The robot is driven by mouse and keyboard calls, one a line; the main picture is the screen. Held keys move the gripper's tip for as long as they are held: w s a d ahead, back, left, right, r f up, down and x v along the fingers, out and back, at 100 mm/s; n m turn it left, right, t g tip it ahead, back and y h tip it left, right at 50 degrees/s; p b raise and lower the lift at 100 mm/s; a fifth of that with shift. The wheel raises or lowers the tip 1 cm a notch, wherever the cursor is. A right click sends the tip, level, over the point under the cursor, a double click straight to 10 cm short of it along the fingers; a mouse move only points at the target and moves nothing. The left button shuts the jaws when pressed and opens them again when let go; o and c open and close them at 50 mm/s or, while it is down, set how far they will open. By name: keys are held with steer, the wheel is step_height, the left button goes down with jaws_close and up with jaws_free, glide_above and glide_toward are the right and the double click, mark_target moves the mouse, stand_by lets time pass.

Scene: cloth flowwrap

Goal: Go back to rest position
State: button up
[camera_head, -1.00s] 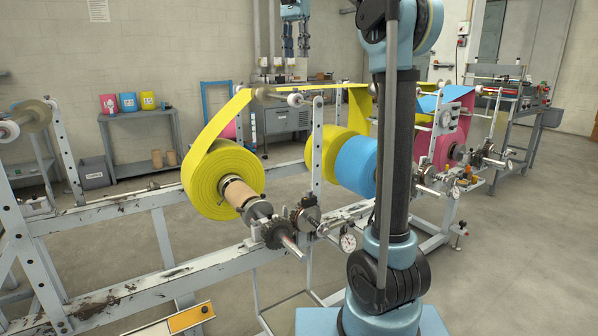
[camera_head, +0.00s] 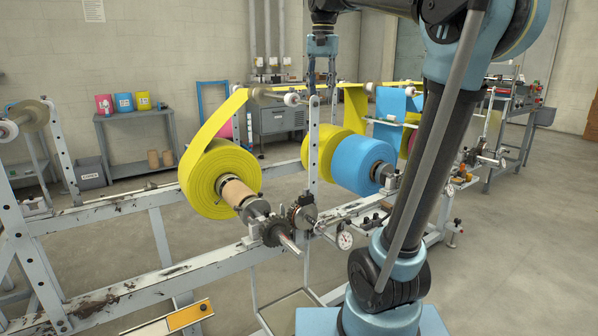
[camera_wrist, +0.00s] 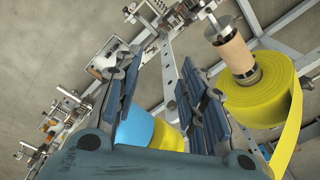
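My gripper (camera_head: 321,82) hangs fingers-down at the top centre of the head view, in front of the back wall and above the web rollers. In the wrist view its two dark blue fingers (camera_wrist: 160,68) stand apart with nothing held between them. Past the fingers, the wrist view shows the blue roll (camera_wrist: 135,132) and a yellow roll (camera_wrist: 262,98) on the machine below. My arm leans across the right half of the head view and hides part of the machine there.
A steel machine frame (camera_head: 150,200) carries the front yellow roll (camera_head: 207,180), another yellow roll (camera_head: 318,150) and the blue roll (camera_head: 360,165). A yellow web runs up over the top rollers. The floor at right is clear.

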steer(key=s+d+f+n, duration=0.1)
steer(key=s+d+f, duration=0.3)
steer(key=s+f, duration=0.4)
steer(key=s+d+f+n+t, duration=0.1)
steer(key=s+d+f, duration=0.3)
steer(key=f, duration=1.5)
steer(key=s+d+f+n, duration=0.2)
steer(key=s+d+f, duration=0.2)
steer(key=s+f, duration=0.8)
step_height(320, 180, down, 2)
steer(key=shift+s+d+f+n, duration=0.1)
steer(key=shift+s+d+n, duration=0.1)
steer(key=shift+n, duration=0.1)
steer(key=shift+a, duration=0.1)
steer(key=shift+w+f, duration=0.15)
steer(key=shift+w, duration=0.25)
